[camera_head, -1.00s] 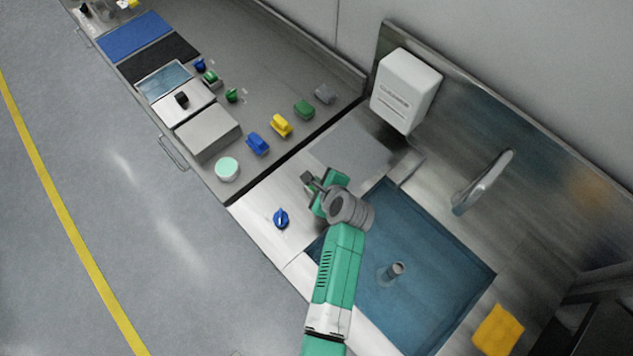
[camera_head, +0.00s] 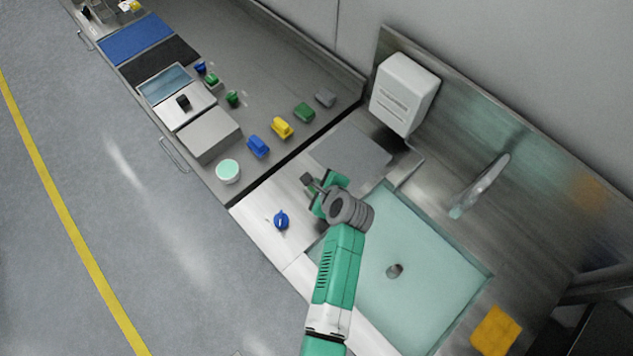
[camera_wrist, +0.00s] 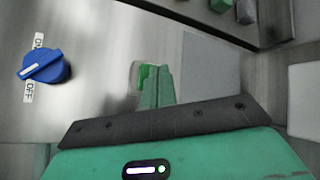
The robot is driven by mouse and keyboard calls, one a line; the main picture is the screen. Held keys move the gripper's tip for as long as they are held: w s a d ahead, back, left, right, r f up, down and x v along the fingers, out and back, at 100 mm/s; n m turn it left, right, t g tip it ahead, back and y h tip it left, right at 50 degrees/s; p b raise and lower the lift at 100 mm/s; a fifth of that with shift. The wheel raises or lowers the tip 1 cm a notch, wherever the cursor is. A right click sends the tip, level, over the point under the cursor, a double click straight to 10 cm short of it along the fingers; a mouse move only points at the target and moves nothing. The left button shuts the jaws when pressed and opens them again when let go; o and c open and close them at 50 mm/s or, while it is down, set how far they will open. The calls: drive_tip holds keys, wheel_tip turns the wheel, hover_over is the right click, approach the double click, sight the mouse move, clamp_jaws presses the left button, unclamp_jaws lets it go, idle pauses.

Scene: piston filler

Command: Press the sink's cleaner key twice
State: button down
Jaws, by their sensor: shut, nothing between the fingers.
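My gripper (camera_head: 311,184) is shut and empty, over the steel counter at the sink's left corner. In the wrist view its fingers (camera_wrist: 156,90) are together beside or over a bright green key (camera_wrist: 146,74) on the counter. The fingers hide part of the key, and I cannot tell whether they touch it. In the head view my gripper hides the key. The sink (camera_head: 425,265) holds pale green liquid with a grey drain piece (camera_head: 394,271) in it. A white dispenser (camera_head: 404,93) with small lettering hangs on the wall behind.
A blue ON/OFF knob (camera_head: 281,220) sits on the counter to the left; it also shows in the wrist view (camera_wrist: 43,66). A faucet (camera_head: 482,186) stands behind the sink. A yellow sponge-like block (camera_head: 497,330) lies at the right. Coloured blocks stand on the far-left counter.

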drive_tip(key=shift+r+p, duration=0.3)
drive_tip(key=shift+r, duration=0.2)
drive_tip(key=shift+r, duration=0.1)
wheel_tip(320, 180, up, 5)
drive_tip(key=p, duration=0.5)
drive_tip(key=shift+p, duration=0.3)
idle(1.9)
